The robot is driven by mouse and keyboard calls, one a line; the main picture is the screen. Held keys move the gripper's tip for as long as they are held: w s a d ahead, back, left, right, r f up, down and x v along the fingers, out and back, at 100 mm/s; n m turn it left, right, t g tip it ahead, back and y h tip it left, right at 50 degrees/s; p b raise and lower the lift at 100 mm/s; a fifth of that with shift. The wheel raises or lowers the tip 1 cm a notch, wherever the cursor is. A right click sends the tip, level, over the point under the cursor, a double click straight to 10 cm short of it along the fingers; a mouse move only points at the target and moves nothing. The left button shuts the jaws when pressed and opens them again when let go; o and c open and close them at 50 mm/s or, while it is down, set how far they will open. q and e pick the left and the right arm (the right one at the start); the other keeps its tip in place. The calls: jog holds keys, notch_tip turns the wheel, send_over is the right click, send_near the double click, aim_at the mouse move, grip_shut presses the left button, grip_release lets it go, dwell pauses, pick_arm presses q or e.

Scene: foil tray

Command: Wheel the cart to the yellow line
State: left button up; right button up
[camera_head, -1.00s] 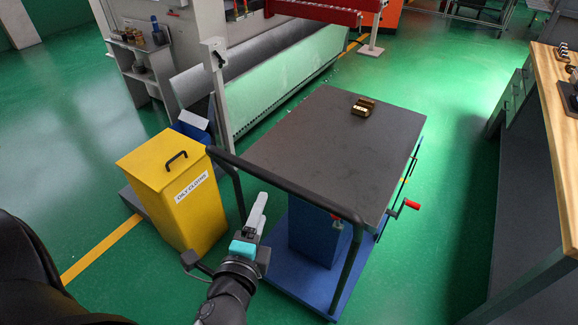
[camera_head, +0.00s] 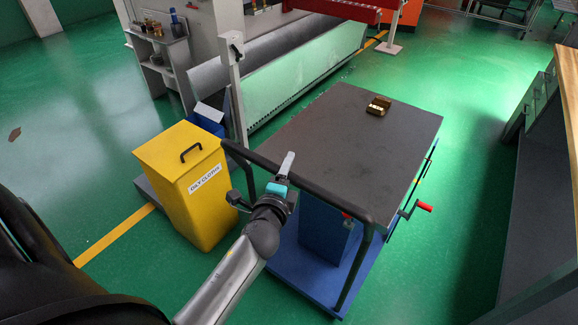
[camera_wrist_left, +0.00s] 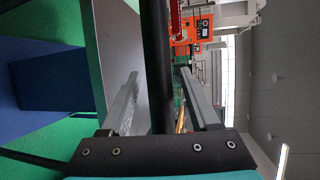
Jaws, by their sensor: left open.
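The cart has a dark grey top (camera_head: 335,135), a blue lower deck (camera_head: 310,268) and a black push handle (camera_head: 325,199) on its near side. My left gripper (camera_head: 287,164) is at the handle's bar, left of its middle. In the left wrist view the black bar (camera_wrist_left: 157,65) runs between the two open fingers (camera_wrist_left: 160,100), with a gap on each side. A yellow line (camera_head: 115,236) lies on the green floor at the left, partly hidden by the yellow bin. Another yellow stretch (camera_head: 375,40) shows at the back. My right gripper is not in view.
A yellow bin (camera_head: 205,205) labelled oily cloths stands close left of the cart. Brass blocks (camera_head: 378,106) sit on the cart top. A red-handled crank (camera_head: 424,206) sticks out on its right. A workbench (camera_head: 560,110) stands at the right, with clear green floor between.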

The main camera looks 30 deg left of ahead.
pick_arm(q)
jog(key=shift+x, duration=0.85)
grip_shut()
dwell(0.9)
